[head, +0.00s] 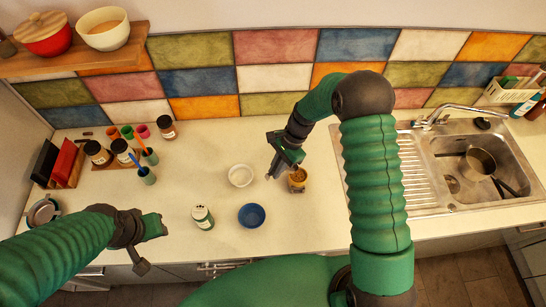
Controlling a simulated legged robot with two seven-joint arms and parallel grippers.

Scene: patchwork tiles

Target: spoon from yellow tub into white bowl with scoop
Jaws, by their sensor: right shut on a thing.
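A small yellow tub (297,186) stands on the counter right of the middle, close under my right gripper. A white bowl (240,176) stands upright to the left of the tub, with a gap between them. My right gripper (284,168) is shut at the tub's upper left. The thing in its fingers is mostly hidden by the gripper; I take it to be the scoop, but cannot tell whether its tip is inside the tub. My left gripper (150,230) is low at the left, away from both containers, and its fingers cannot be made out.
A blue bowl (252,216) and a green jar with a white label (203,217) stand in front of the white bowl. Jars and cups (122,150) crowd the back left. A sink (470,165) with a pot is at right. The counter between the bowls and left jars is fairly clear.

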